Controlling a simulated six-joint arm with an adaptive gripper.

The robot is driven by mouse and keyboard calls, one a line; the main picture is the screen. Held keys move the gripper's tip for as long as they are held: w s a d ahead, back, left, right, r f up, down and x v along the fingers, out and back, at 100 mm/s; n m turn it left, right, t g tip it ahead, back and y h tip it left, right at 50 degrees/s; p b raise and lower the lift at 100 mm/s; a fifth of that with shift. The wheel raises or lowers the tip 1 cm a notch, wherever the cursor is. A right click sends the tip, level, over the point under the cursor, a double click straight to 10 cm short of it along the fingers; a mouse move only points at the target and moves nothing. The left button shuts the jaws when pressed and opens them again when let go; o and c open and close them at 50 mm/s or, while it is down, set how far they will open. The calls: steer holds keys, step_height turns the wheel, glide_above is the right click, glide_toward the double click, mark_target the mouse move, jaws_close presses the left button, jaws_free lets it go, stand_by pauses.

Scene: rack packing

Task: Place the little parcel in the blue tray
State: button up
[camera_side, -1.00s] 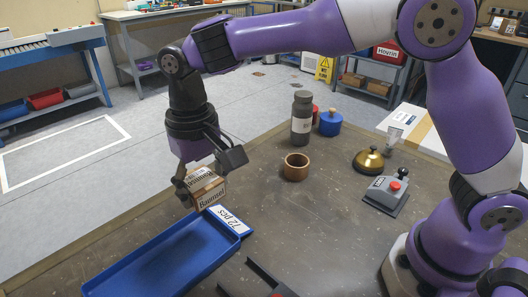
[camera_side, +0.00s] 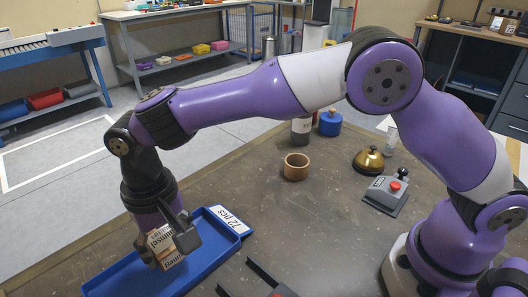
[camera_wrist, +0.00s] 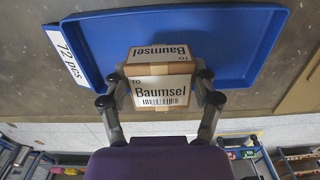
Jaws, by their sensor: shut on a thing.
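The little parcel (camera_side: 163,246) is a brown cardboard box with white labels reading "Baumsel". My gripper (camera_side: 160,250) is shut on it, with one finger on each side, as the wrist view also shows for the parcel (camera_wrist: 160,86). In the side view the parcel is tilted and lies over the blue tray (camera_side: 205,262). In the wrist view the tray (camera_wrist: 250,62) spreads behind the parcel. I cannot tell whether the parcel touches the tray floor. The tray carries a white "72 pcs" label (camera_side: 226,219) at its far end.
A brown ring-shaped cup (camera_side: 296,168) stands right of the tray. Behind it are a dark bottle (camera_side: 301,131) and a blue container (camera_side: 330,123). A brass bell (camera_side: 368,160) and a grey control box with a red button (camera_side: 386,194) stand further right. A dark bracket (camera_side: 268,277) lies near the front.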

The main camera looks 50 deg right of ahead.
mark_target(179, 266)
steer(key=shift+w+d+f, duration=0.15)
steer(key=shift+w+f, duration=0.1)
steer(key=shift+w, duration=0.05)
steer(key=shift+f, duration=1.95)
steer(key=shift+f, duration=0.2)
steer(key=o, duration=1.2)
steer(key=shift+r, duration=0.1)
